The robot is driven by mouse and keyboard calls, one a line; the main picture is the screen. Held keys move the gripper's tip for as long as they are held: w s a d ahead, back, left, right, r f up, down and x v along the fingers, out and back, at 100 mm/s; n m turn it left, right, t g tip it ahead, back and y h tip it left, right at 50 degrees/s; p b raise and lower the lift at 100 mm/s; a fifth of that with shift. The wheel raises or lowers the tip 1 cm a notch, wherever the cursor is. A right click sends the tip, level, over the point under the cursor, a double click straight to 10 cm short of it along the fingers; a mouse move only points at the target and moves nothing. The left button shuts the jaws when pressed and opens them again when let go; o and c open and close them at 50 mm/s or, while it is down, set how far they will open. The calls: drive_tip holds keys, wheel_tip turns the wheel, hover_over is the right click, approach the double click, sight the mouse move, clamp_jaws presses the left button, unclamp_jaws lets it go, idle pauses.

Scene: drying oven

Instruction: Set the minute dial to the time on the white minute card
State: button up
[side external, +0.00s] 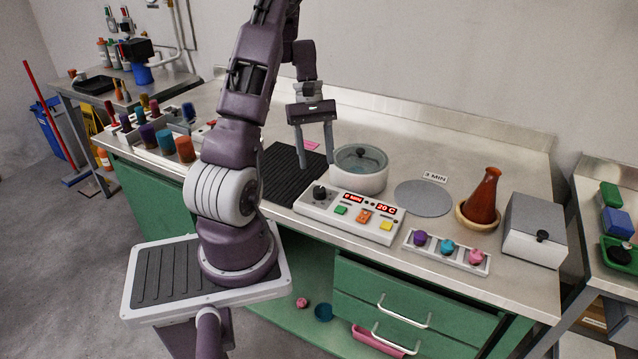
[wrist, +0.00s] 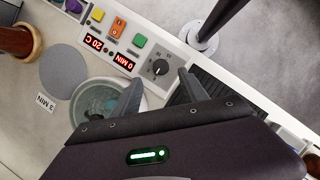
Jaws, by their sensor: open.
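The dark round minute dial (side external: 320,192) sits at the left end of the white control panel (side external: 345,213). It also shows in the wrist view (wrist: 160,68), with a scale around it. The red minute display (wrist: 124,61) reads 0 MIN. The white minute card (side external: 435,176) reads 3 MIN and lies behind the grey disc; it also shows in the wrist view (wrist: 45,103). My gripper (side external: 315,160) is open and empty, pointing down, above and behind the dial. In the wrist view its fingertips (wrist: 159,77) stand either side of the dial's near edge, apart from it.
A white pot (side external: 360,178) with a glass lid stands just behind the panel, close to my gripper. A second display (side external: 386,208) reads 20 C. Green, orange and yellow buttons are on the panel. A black ribbed mat (side external: 285,175) lies left.

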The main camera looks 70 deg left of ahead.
sight(319, 189)
drive_tip(key=x, duration=0.7)
drive_tip(key=shift+f, duration=0.1)
clamp_jaws()
